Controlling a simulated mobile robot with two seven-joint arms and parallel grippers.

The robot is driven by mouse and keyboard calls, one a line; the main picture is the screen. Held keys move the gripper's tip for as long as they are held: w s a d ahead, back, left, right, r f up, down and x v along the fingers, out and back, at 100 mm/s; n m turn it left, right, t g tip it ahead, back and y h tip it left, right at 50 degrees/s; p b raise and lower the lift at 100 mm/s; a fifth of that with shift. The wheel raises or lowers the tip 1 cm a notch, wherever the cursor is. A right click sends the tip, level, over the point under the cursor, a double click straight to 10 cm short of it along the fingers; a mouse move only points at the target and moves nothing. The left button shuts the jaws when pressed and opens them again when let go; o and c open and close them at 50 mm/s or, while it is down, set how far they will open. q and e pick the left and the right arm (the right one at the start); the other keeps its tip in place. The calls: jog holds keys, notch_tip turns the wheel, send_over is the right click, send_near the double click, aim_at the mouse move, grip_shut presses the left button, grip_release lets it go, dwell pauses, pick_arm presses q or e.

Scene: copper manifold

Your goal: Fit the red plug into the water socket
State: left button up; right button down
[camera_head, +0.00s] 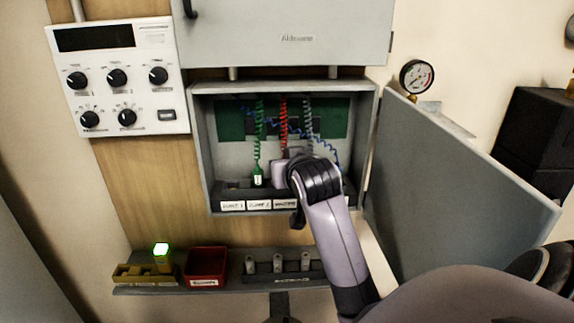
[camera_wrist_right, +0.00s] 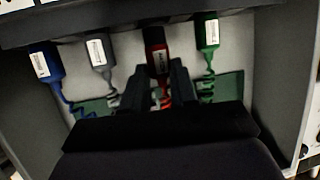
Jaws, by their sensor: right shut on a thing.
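The red plug (camera_wrist_right: 156,55) shows in the right wrist view between the fingers of my right gripper (camera_wrist_right: 160,85), which is shut on it. Its end points at the dark socket strip (camera_wrist_right: 110,22); I cannot tell whether it is in a socket. In the head view my right gripper (camera_head: 288,168) is inside the open grey cabinet and hides the plug. The plug's red coiled cord (camera_head: 283,118) hangs above. White labels sit on the strip's front; the third label (camera_head: 285,204), below my gripper, is too small to read surely. My left gripper is out of view.
Green (camera_wrist_right: 208,35), grey (camera_wrist_right: 100,52) and blue (camera_wrist_right: 46,63) plugs flank the red one closely. The cabinet door (camera_head: 440,170) stands open to the right.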

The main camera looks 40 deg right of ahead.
jog(key=shift+f+b, duration=0.55)
jog(key=shift+f, duration=0.45)
jog(key=c, duration=0.8)
grip_release()
jog(key=v, duration=0.7)
jog(key=shift+s, duration=0.1)
jog(key=s+a+f+n+g+y, duration=0.4)
jog(key=s+a+f, duration=0.4)
jog(key=s+f, duration=0.4)
jog(key=s+a+f+n+g+y, duration=0.3)
jog(key=s+a+f+n+g, duration=0.15)
jog(key=s+a+f, duration=0.65)
jog(key=w+f+t+y, duration=0.2)
jog(key=w+f+t, duration=0.5)
jog(key=w+f, duration=0.2)
jog(key=shift+f, duration=0.9)
